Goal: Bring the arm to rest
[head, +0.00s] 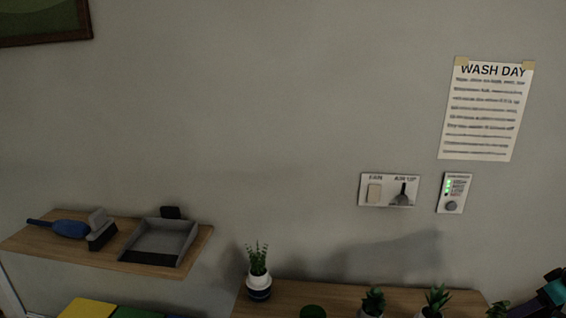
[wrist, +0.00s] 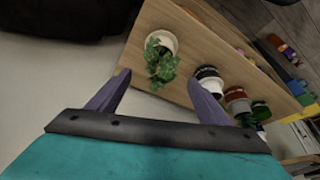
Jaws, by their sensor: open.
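My gripper (wrist: 158,78) shows in the wrist view with its two purple-grey fingers spread apart and nothing between them. Beyond the fingers is a wooden shelf top (wrist: 180,30) with a leafy plant in a pale pot (wrist: 161,42). Whether the fingers touch anything cannot be told, but no contact shows. In the head view, only a dark and teal part of my arm shows at the lower right edge; the gripper itself is out of that picture.
In the head view, a wooden top (head: 284,297) bears several potted plants, one in a white and dark pot (head: 258,281). A wall shelf (head: 50,247) holds a blue-handled brush (head: 70,229) and grey dustpan (head: 161,242). A switch panel (head: 389,190) and paper notice (head: 486,112) are on the wall.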

